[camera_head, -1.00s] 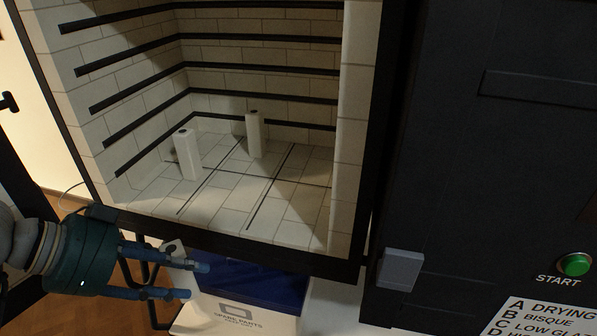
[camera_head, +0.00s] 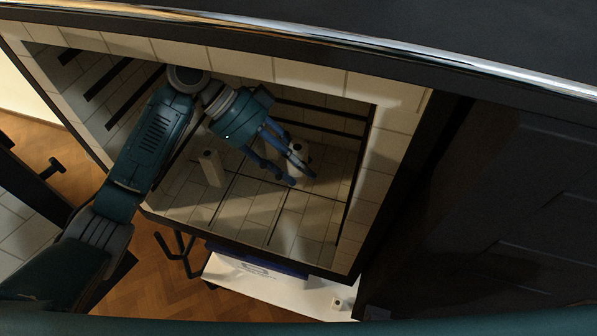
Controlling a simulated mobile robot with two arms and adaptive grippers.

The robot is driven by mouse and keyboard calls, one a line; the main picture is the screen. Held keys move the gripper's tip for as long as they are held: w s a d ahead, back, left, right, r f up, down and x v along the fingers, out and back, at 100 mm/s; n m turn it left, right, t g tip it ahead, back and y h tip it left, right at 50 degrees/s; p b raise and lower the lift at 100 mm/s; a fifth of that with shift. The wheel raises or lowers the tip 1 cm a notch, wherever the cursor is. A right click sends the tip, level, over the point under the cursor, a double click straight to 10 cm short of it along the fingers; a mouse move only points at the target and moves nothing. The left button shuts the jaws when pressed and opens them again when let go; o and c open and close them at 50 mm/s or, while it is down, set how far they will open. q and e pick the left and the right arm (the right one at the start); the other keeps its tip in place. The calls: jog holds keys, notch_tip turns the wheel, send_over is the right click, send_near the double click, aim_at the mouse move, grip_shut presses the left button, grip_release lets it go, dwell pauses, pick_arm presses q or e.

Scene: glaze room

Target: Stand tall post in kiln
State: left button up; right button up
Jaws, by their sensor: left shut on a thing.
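My left arm reaches into the open kiln (camera_head: 192,85). My left gripper (camera_head: 301,175) is low inside it, fingers angled down to the right, shut on a pale post (camera_head: 299,151). The fingers cover much of this post; I cannot tell whether its foot touches the floor. Another pale post (camera_head: 211,168) stands upright on the tiled kiln floor (camera_head: 285,228), left of the gripper and apart from it. My right gripper is not in view.
Dark shelf rails (camera_head: 125,105) line the kiln walls. The front floor tiles are clear. Below the opening is a white surface (camera_head: 300,296) with a small pale piece (camera_head: 336,303) on it. The kiln's dark rim and a bright metal edge (camera_head: 400,52) frame the view.

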aim_at(288, 173)
pick_arm(q)
jog(key=shift+d+f, duration=0.15)
jog(key=shift+f, duration=0.05)
notch_tip(288, 173, down, 4)
jog(key=shift+s+f+p, duration=0.15)
jog(key=shift+p, duration=0.35)
notch_tip(288, 173, down, 5)
jog(key=shift+r+p, duration=0.15)
jog(key=shift+p, duration=0.2)
jog(key=shift+f, duration=0.2)
jog(key=o, duration=1.3)
jog(key=shift+o, duration=0.2)
